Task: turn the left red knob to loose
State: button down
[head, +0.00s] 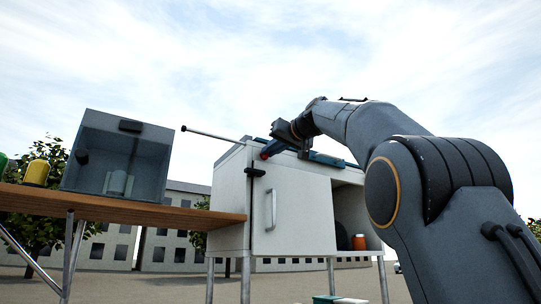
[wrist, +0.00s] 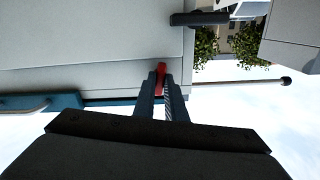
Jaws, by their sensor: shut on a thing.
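A red knob (head: 264,156) shows at the top front edge of the white cabinet (head: 290,215) in the head view. In the wrist view the red knob (wrist: 160,68) sits between the two dark fingers of my gripper (wrist: 160,88). My gripper (head: 268,150) is shut on it, and the fingers cover part of it. No second red knob can be made out. Any mark for loose or tight is not visible.
A thin rod (head: 215,134) with a dark tip juts left from the cabinet top. A teal part (head: 326,159) lies along the top. Open sky surrounds my arm.

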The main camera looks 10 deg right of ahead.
jog(key=shift+n+b, duration=0.3)
jog(key=shift+n, duration=0.9)
jog(key=c, duration=2.1)
grip_release()
jog(key=shift+b+v, duration=1.9)
jog(key=shift+v, duration=2)
jog(key=shift+a, duration=0.1)
